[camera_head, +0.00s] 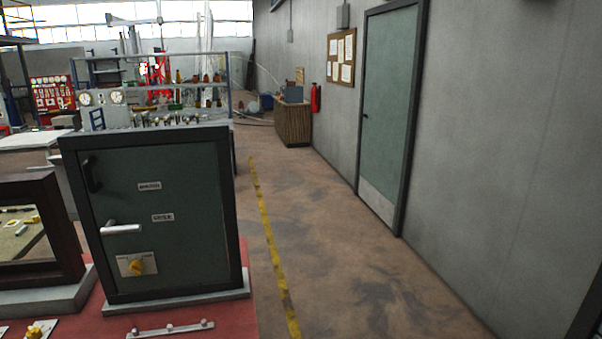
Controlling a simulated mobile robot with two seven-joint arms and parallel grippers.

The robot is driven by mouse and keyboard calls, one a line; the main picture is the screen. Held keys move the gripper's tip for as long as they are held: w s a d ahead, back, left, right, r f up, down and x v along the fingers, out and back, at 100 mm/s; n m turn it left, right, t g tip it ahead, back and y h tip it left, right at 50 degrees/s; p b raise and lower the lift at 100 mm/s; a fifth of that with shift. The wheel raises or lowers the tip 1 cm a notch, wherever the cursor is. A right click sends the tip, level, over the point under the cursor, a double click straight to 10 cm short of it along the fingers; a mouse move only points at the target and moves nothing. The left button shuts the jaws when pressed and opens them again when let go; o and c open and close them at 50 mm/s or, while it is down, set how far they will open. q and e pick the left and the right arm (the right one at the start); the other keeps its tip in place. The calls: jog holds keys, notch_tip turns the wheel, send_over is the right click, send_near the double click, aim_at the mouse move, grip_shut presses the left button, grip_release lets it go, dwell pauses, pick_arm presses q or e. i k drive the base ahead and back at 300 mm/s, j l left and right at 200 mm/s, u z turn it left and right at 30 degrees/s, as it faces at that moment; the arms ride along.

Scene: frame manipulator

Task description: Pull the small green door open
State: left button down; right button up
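The small green door (180,205) sits in a black frame on a grey base plate, left of centre. It looks closed. A silver lever handle (121,229) is on its left side, and a black pull handle (91,173) is near its upper left corner. A yellow knob on a pale plate (137,266) is at the lower left. Two small labels are on the door's middle. Neither of my grippers shows in the head view.
The cabinet stands on a red tabletop (232,312) with a small metal rail (170,330) in front. A brown-framed box (70,230) stands close at the left. A yellow floor line (268,240) runs to the right, with open floor beyond. A large green room door (388,100) is in the right wall.

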aim_at(172, 189)
jog(key=i+j, duration=0.1)
jog(key=j, duration=0.4)
jog(key=j+u, duration=0.1)
jog(key=j, duration=0.35)
jog(key=i+j+u, duration=0.1)
jog(key=j, duration=0.35)
jog(key=i, duration=0.05)
